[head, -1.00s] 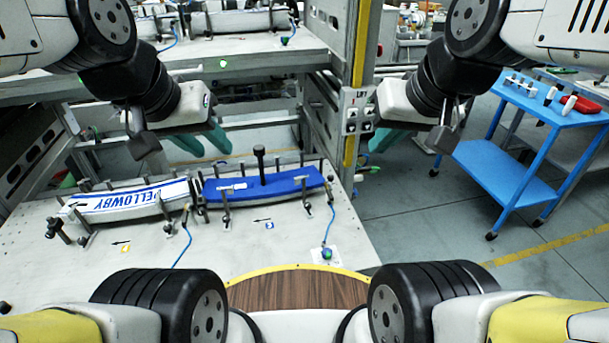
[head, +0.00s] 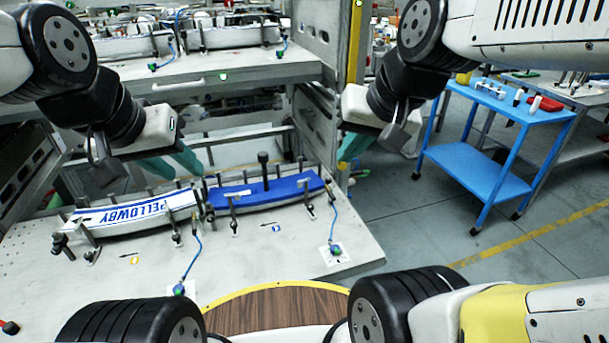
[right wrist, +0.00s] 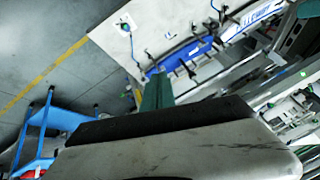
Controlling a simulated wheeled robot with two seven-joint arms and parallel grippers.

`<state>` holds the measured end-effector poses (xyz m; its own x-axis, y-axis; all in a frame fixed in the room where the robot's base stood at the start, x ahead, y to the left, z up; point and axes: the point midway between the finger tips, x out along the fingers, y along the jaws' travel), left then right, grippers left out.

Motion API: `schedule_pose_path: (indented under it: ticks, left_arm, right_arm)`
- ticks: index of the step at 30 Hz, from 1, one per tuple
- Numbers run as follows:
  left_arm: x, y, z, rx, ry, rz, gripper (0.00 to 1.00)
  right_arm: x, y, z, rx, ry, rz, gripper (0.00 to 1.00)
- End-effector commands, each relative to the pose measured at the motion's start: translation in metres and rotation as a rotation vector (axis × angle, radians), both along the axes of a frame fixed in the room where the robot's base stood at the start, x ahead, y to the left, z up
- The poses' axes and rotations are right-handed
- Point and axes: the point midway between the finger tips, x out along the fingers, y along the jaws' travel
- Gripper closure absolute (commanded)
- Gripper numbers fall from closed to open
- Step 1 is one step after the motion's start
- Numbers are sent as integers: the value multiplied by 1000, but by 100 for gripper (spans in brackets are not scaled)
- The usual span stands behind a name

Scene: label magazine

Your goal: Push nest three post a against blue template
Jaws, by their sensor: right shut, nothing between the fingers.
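The blue template (head: 290,187) lies in the right-hand nest on the pale table, with a black knob (head: 263,160) standing up from it. Several dark posts stand along its front and back edges, one of them at the front (head: 234,212). I cannot tell which is post a. My right gripper (head: 347,160) is shut and empty, in the air beyond the template's right end, apart from it. In the right wrist view its green fingers (right wrist: 157,92) point toward the table, with the blue template (right wrist: 190,52) beyond. My left gripper (head: 176,166) has its green fingers apart, behind the lettered white strip.
The white strip with blue lettering (head: 110,217) lies in the left-hand nest. Blue cables run to small sensors (head: 335,249) on the table. A metal rack upright (head: 312,120) stands behind. A blue cart (head: 480,170) stands at right, with clear floor before it.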

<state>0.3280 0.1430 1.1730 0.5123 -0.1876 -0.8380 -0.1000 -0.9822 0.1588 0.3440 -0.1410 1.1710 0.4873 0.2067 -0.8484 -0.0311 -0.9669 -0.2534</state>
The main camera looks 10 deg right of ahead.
Motion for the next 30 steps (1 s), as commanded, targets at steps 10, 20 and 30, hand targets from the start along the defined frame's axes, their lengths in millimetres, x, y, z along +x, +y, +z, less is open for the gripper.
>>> schedule_pose_path:
  ticks: [10,20,30]
  left_arm:
    - [0,0,0,0,-1,0,64]
    - [0,0,0,0,-1,0,64]
    - [0,0,0,0,-1,0,64]
  right_arm:
    - [42,0,-12,199,153,-305,100]
    - [127,-6,-66,496,446,-996,100]
    - [206,-25,-166,686,620,-1863,100]
